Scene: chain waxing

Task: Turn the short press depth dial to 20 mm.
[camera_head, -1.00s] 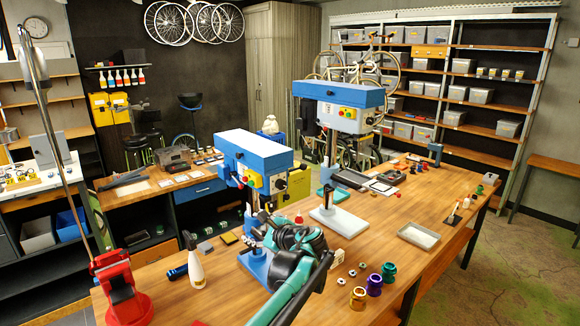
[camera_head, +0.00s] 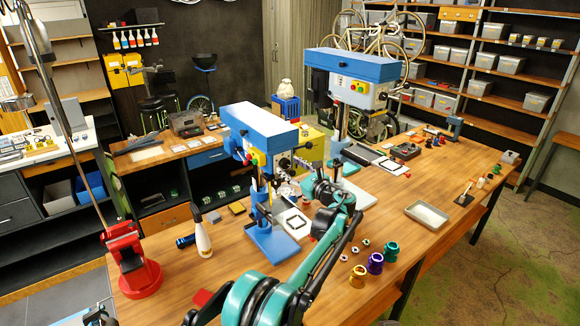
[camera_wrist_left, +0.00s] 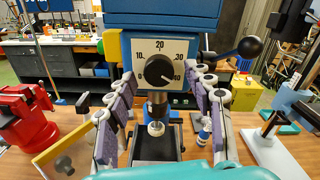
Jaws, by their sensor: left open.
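The short press (camera_head: 260,122) has a blue head, a blue post and a blue base on the wooden bench. In the left wrist view its round black depth dial (camera_wrist_left: 157,70) sits on a pale scale plate with 10 at upper left and 20 at the top. A light pointer mark on the knob seems to aim to the lower right, near 40. My left gripper (camera_head: 296,172) is open in front of the press head. In the wrist view its padded fingers stand on both sides of the dial, apart from it. My right gripper is not seen.
The taller blue press (camera_head: 352,66) stands behind to the right. A red stand (camera_head: 134,262) and a white bottle (camera_head: 201,236) are at left. Gold, purple and green cups (camera_head: 375,262) and a tray (camera_head: 427,215) are at right. A black-knobbed lever (camera_wrist_left: 248,47) juts out right of the dial.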

